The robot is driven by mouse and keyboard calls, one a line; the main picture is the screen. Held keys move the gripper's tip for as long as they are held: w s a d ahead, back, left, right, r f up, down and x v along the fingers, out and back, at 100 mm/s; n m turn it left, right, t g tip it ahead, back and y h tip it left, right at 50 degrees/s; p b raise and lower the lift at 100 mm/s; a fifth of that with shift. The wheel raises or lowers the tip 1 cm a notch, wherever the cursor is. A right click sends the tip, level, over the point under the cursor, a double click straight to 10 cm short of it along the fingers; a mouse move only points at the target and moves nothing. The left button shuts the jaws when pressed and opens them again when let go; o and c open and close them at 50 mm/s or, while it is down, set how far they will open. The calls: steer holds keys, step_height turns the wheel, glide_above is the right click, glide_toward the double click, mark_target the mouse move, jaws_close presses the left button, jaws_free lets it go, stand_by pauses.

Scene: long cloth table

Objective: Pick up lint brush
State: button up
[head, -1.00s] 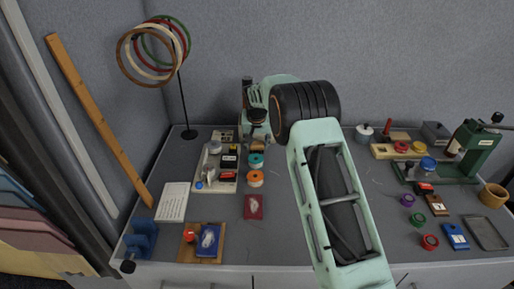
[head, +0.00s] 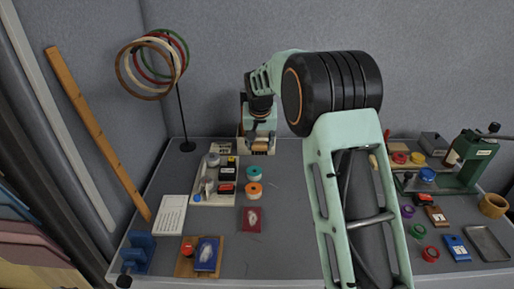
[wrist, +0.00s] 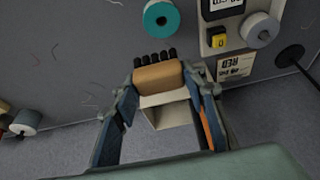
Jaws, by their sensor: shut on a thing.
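The lint brush (wrist: 158,77) is a tan block with a row of black tufts along one edge in the wrist view. My gripper (wrist: 165,84) is shut on it, with one dark blue finger at each side. In the head view, my gripper (head: 262,128) hangs at the back of the table, with the tan brush (head: 261,139) just visible at its tips. A cream, open-looking block (wrist: 172,112) lies behind the brush in the wrist view. I cannot tell whether the brush touches it.
Teal (head: 253,173) and orange (head: 254,190) spools stand in front of the gripper. A pale tray (head: 213,200) with small items is to their left. A ring stand (head: 184,115) rises at the back left. A green press (head: 474,155) stands right. The table middle is fairly clear.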

steer(key=s+d+r, duration=0.2)
steer(key=s+r, duration=0.1)
steer(key=s, duration=0.4)
steer(key=shift+s+r+b, duration=0.2)
steer(key=shift+s+b, duration=0.1)
steer(key=shift+s, duration=0.1)
steer(key=o, duration=0.6)
steer(key=c, duration=0.5)
steer(key=shift+o, duration=0.2)
steer(key=shift+d, duration=0.1)
steer(key=shift+s, duration=0.1)
